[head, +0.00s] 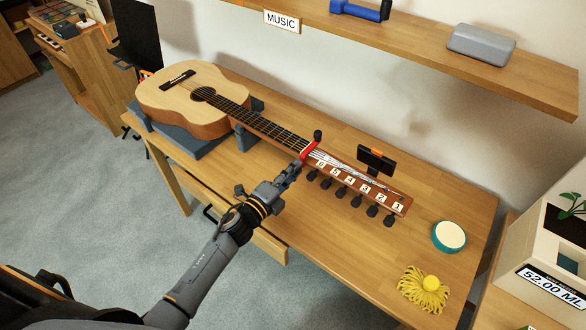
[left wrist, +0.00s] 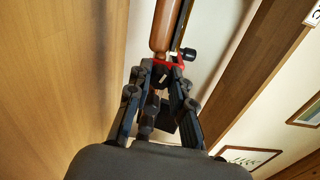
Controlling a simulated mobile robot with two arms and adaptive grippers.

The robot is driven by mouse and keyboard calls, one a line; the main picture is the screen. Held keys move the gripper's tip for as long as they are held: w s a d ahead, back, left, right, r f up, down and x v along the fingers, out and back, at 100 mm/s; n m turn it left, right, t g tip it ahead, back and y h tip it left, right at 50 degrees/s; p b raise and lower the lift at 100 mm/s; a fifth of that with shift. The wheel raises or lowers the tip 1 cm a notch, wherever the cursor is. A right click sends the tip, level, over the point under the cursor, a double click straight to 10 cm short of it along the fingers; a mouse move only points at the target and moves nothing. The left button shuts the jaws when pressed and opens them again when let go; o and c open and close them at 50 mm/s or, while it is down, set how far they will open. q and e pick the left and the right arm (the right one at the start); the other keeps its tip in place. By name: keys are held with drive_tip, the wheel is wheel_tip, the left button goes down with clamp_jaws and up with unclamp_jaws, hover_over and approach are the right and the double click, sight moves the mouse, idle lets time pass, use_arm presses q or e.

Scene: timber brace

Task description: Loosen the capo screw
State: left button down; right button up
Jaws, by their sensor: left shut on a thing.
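The guitar (head: 185,92) lies on its back on the workbench (head: 440,200), its neck pointing right. A red capo (head: 308,150) is clamped around the neck near the headstock; it also shows in the left wrist view (left wrist: 171,63). A black knob (head: 318,135) stands at its far upper side, clear of my fingers. My left gripper (head: 294,169) is shut at the capo's near end, apparently on the capo screw, which the fingers mostly hide. In the left wrist view the fingers (left wrist: 160,75) close in right below the red capo. My right gripper is out of view.
Tuning pegs line the headstock's near side below numbered labels (head: 364,187). A small black device (head: 376,160) stands behind the headstock. A teal round tin (head: 448,237) and a yellow tasselled thing (head: 425,288) lie at the right. A grey cradle (head: 180,138) supports the guitar. A shelf (head: 430,40) overhangs the back.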

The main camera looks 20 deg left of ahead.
use_arm(q)
drive_tip(key=shift+f+n+p, duration=0.1)
drive_tip(key=shift+n+p, duration=1.25)
drive_tip(key=shift+n, duration=3.55)
drive_tip(key=c, duration=1.5)
unclamp_jaws()
drive_tip(key=shift+o, duration=0.2)
drive_tip(key=v, duration=1.2)
